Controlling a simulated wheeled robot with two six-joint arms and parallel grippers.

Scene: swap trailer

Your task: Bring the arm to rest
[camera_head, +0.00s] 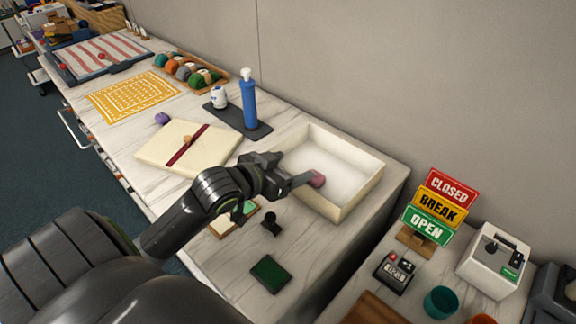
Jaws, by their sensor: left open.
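My left arm comes in from the lower left and reaches over the marble-topped counter (208,267). My left gripper (294,172) is open at the near left side of a cream open box (362,189). A small pink object (317,179) lies in the box by the fingertips. I cannot tell whether a finger touches it. My right gripper is not in view.
Near the arm are a green pad (271,273), a small black stand (270,223) and a cream folder (163,151). A blue bottle (249,106) stands on a dark tray behind. To the right are a sign stand (437,207) and a white box (493,262).

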